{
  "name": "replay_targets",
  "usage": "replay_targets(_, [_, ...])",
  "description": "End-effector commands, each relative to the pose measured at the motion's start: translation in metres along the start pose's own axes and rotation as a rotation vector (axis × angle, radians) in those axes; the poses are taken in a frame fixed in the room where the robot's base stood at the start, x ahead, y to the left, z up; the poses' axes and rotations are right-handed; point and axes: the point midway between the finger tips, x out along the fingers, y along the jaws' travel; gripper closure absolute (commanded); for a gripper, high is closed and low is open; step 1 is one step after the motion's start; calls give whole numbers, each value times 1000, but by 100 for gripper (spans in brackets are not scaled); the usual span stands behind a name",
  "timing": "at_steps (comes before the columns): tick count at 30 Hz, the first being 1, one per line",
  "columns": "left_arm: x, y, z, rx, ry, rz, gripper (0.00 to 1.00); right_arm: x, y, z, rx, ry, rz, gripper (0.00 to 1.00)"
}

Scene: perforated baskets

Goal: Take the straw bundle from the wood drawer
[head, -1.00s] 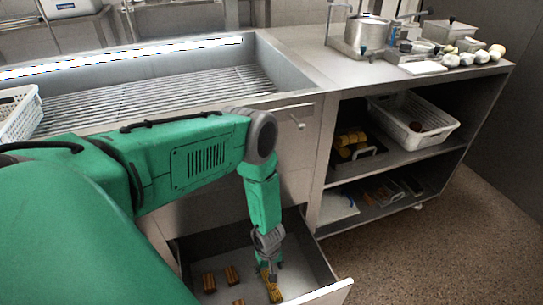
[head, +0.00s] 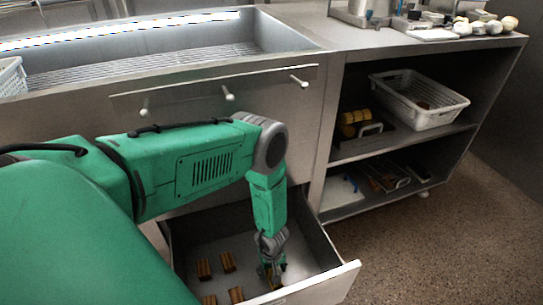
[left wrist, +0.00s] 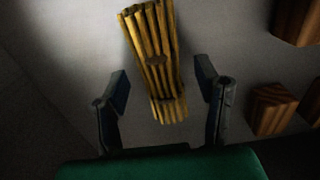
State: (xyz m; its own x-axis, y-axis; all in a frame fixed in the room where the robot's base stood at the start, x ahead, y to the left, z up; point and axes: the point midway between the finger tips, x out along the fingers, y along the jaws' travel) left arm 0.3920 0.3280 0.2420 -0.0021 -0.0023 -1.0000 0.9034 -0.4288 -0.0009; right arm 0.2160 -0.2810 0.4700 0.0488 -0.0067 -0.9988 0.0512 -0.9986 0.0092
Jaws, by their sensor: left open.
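The open drawer (head: 335,275) at the bottom holds several brown wood blocks (head: 203,269) and the straw bundle. The yellow straw bundle (left wrist: 155,55) lies on the drawer floor in the left wrist view, with a darker band around its middle. In the head view it is mostly hidden by my left gripper (head: 271,270), which reaches down into the right part of the drawer. In the left wrist view the gripper's fingers (left wrist: 163,85) are spread, one on each side of the bundle's near end, with gaps between. My right gripper is not in view.
The drawer's walls stand close around my left gripper. Wood blocks (left wrist: 273,108) lie to its right in the left wrist view. A steel counter with handles (head: 228,93) is above the drawer. Shelves at right hold a white perforated basket (head: 428,118).

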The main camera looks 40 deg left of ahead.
Motion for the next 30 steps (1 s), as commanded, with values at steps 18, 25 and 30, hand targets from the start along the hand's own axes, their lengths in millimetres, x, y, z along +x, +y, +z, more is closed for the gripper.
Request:
replay_targets(18, [14, 0, 0, 0, 0, -1, 83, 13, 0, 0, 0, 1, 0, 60])
replay_targets(25, [14, -1, 0, 0, 0, -1, 83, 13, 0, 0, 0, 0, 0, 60])
replay_targets(30, [6, -1, 0, 0, 0, -1, 83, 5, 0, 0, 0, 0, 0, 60])
